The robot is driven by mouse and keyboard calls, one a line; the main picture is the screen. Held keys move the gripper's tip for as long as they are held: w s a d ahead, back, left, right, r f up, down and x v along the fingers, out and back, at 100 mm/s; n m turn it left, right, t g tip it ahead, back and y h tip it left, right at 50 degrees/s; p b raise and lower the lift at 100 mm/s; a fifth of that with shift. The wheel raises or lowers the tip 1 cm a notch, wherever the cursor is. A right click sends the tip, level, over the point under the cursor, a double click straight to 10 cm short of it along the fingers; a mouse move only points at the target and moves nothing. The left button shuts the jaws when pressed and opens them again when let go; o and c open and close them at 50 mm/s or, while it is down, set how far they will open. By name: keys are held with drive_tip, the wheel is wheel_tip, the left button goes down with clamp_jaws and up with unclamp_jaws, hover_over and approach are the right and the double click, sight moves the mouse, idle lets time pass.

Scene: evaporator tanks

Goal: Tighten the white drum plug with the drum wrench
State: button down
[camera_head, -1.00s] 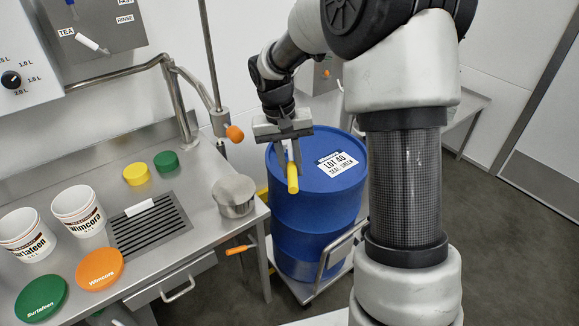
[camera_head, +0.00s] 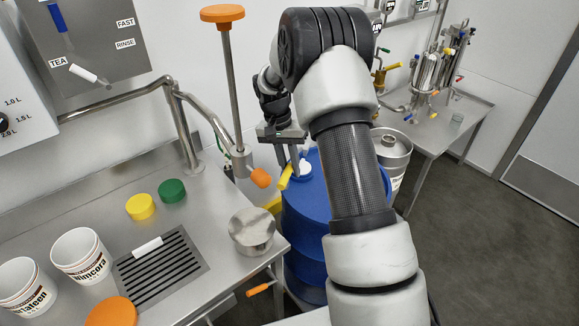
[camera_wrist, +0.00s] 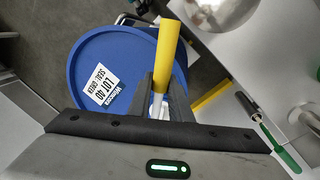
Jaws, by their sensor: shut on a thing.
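My gripper (camera_head: 288,162) is above the top of the blue drum (camera_head: 310,222) and is shut on the drum wrench. The wrench's yellow handle (camera_head: 285,177) sticks out from between the fingers. The wrist view shows the yellow handle (camera_wrist: 168,52) and a short grey length of the wrench between the fingers (camera_wrist: 160,98). A white round piece (camera_head: 304,168), which looks like the drum plug, shows on the drum top just right of the fingers. I cannot tell whether the wrench touches it. The wrist view shows the drum lid (camera_wrist: 95,60) with a white label (camera_wrist: 103,88).
A steel bench (camera_head: 225,290) stands left, with a steel pot (camera_head: 252,231), white tubs (camera_head: 80,254) and yellow and green caps. An orange-tipped tap (camera_head: 259,178) and an orange-topped rod (camera_head: 225,60) stand near the drum. Open floor (camera_head: 480,240) lies right.

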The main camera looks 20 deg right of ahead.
drive_tip(key=shift+w, duration=0.15)
idle(0.4)
drive_tip(key=shift+f+b, duration=1.5)
drive_tip(key=shift+f, duration=0.9)
drive_tip(key=shift+f+b, duration=0.6)
drive_tip(key=shift+f, duration=0.45)
drive_tip(key=shift+a, duration=0.1)
drive_tip(key=shift+w+a+m, duration=0.35)
drive_tip(key=shift+a+m, duration=0.15)
drive_tip(key=shift+m, duration=0.1)
drive_tip(key=shift+w+a+m, duration=0.5)
drive_tip(key=shift+m, duration=0.1)
